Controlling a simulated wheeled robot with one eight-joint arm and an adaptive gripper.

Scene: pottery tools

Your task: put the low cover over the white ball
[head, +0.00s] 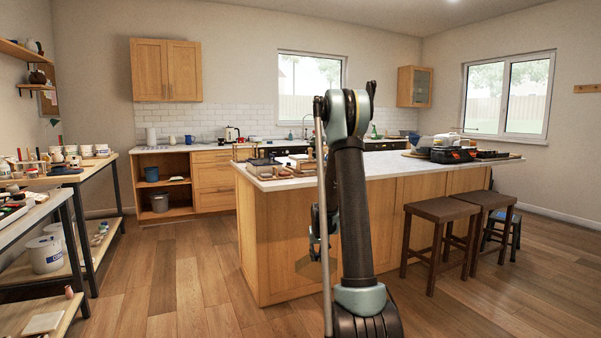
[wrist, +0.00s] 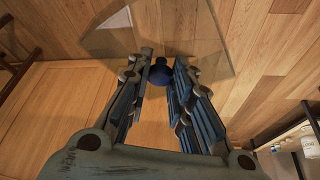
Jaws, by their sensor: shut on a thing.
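In the wrist view, my gripper (wrist: 163,65) is shut on the dark blue round knob of a clear, see-through cover (wrist: 115,32). The cover spreads out beyond the fingertips, with floor planks showing through it. I take it to be the low cover; its full height is hard to judge from this angle. It hangs in the air above the wooden floor, beside the wooden side of the island. In the head view, my gripper (head: 318,240) is partly behind my arm, low in front of the island. I cannot make out the white ball in either view.
The kitchen island (head: 420,176) carries small items at its left end and a cluster of dark trays at its right. Brown stools (head: 440,209) stand at its right front. A workbench (head: 90,172) with pots and tools lines the left wall. The floor between is open.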

